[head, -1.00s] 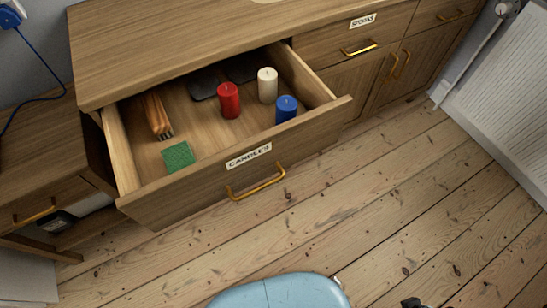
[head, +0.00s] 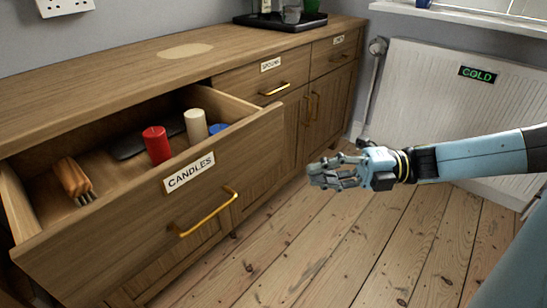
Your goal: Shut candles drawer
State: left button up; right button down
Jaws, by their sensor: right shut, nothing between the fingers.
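The drawer labelled CANDLES (head: 130,228) stands pulled out of the wooden cabinet, with a gold handle (head: 209,213) on its front. Inside are a red candle (head: 157,145), a white candle (head: 196,127), a mostly hidden blue candle (head: 218,128), a brown bundle with dark tips (head: 73,179) and a dark flat item (head: 130,146). My right gripper (head: 322,173) is shut and empty, in front of the cabinet and to the right of the drawer, apart from the handle. My left gripper is not in view.
The cabinet top (head: 110,82) carries a black tray (head: 285,22) with cups at the far end. A drawer labelled SPOONS (head: 262,82) beside it is closed. A white radiator (head: 440,100) with a COLD sign stands at the right. The floorboards (head: 300,250) in front are clear.

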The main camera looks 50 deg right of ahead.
jog(key=b, duration=0.2)
send_near(227, 166)
jog(key=s+a, duration=0.1)
jog(key=a, duration=0.2)
jog(key=w, duration=0.1)
jog(key=w+b, duration=0.1)
jog(key=w, duration=0.1)
jog(key=w+b, duration=0.1)
jog(key=shift+w+a, duration=0.15)
jog(key=shift+a, duration=0.2)
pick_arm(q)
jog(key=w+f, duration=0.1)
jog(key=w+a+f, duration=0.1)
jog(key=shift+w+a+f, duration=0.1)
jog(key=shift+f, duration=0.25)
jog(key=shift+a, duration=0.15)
pick_arm(e)
jog(key=shift+w, duration=0.1)
